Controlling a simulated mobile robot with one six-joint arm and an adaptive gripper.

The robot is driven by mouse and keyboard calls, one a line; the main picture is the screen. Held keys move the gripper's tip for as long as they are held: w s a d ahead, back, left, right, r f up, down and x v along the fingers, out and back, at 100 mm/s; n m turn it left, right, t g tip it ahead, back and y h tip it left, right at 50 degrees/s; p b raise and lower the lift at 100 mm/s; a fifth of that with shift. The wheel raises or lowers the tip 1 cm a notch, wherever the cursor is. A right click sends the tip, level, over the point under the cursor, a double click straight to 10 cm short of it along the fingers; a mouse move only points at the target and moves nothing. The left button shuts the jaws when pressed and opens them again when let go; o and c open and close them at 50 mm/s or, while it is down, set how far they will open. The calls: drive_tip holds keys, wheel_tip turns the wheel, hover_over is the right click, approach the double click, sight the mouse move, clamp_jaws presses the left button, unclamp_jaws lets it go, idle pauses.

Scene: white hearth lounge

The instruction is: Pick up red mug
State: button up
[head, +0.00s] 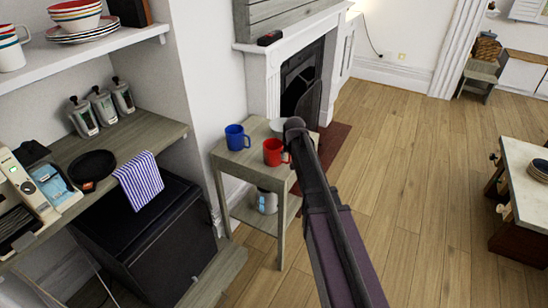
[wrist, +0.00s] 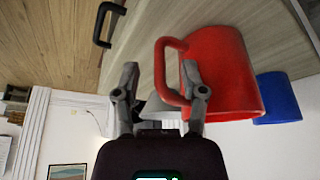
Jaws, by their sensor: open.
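The red mug (head: 274,152) stands on the top of a small grey wooden side table (head: 238,158), near its front right corner. My gripper is mostly hidden behind my arm in the head view. In the wrist view my gripper (wrist: 160,80) is open, and the red mug (wrist: 225,75) is large and close on the right. The mug's handle (wrist: 162,68) reaches between the two fingers. The right finger overlaps the handle in the picture; I cannot tell whether they touch.
A blue mug (head: 236,138) stands left of the red mug and shows behind it in the wrist view (wrist: 278,97). A white bowl (head: 279,126) is partly hidden by my arm. A metal pot (head: 267,201) sits on the lower shelf. The wooden floor (head: 410,180) at right is clear.

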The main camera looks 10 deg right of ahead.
idle(0.4)
clamp_jaws()
drive_tip(key=shift+a+r, duration=0.1)
drive_tip(key=shift+r, duration=0.1)
wheel_tip(320, 180, up, 3)
drive_tip(key=p, duration=0.3)
drive_tip(key=shift+f, duration=0.15)
drive_tip(key=s+d+r+p, duration=0.1)
drive_tip(key=s+d, duration=0.1)
drive_tip(key=s, duration=0.5)
drive_tip(key=s+d+r+p, duration=0.1)
drive_tip(key=s+d, duration=0.1)
drive_tip(key=s, duration=0.6)
drive_tip(key=shift+s, duration=0.3)
